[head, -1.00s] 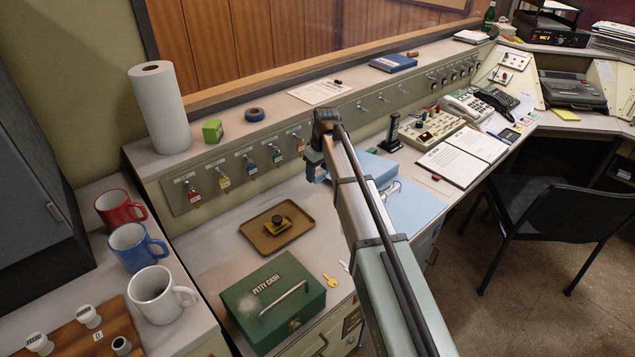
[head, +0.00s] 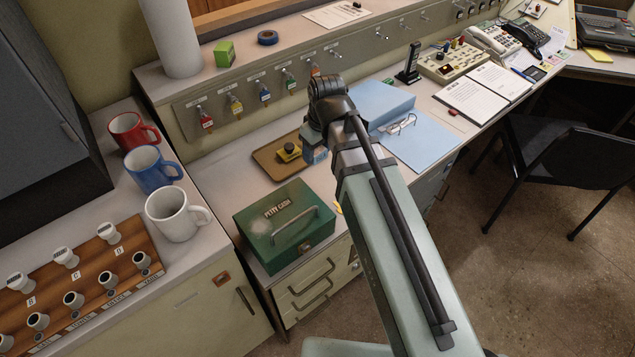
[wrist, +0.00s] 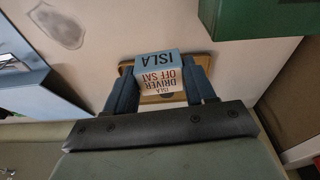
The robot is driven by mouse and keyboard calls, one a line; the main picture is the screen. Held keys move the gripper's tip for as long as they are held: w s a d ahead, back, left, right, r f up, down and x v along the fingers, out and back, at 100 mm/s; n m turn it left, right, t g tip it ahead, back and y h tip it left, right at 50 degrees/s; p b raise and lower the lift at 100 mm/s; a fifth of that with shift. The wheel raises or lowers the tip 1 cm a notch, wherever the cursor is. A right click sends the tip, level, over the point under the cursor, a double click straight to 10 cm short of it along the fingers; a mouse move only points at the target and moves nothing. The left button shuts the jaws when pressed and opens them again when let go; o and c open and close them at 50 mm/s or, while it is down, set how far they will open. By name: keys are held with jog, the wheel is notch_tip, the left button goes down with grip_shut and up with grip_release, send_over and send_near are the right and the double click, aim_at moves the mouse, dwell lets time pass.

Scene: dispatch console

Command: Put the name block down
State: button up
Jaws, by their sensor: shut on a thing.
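The name block (wrist: 158,66) is a small block with a pale blue face reading ISLA and a white face reading DRIVER OFF SAT. My gripper (wrist: 160,82) is shut on it, with a dark blue finger on each side in the wrist view. In the head view my gripper (head: 316,152) is beside the right edge of the brown tray (head: 266,164), and my wrist hides most of it and the block. In the wrist view the tan tray (wrist: 126,69) shows behind the block. I cannot tell the height above the desk.
The green petty cash box (head: 262,236) stands in front, and a blue folder (head: 430,138) lies to the right. Mugs and a wooden board (head: 95,272) with white and black pegs fill the left counter.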

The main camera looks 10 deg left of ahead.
aim_at(317, 182)
jog(key=shift+s+d+f+m, duration=0.15)
jog(key=shift+s+f+m, duration=0.05)
jog(key=shift+m, duration=0.1)
jog(key=shift+f, duration=4.85)
jog(key=shift+f, duration=0.1)
jog(key=o, duration=1)
jog(key=shift+s+d+r, duration=0.2)
jog(key=shift+r, duration=1.8)
jog(key=shift+s+d+r, duration=0.2)
jog(key=shift+d+r, duration=0.05)
jog(key=shift+r, duration=1.8)
jog(key=shift+s+d+r, duration=0.2)
jog(key=shift+r, duration=1.8)
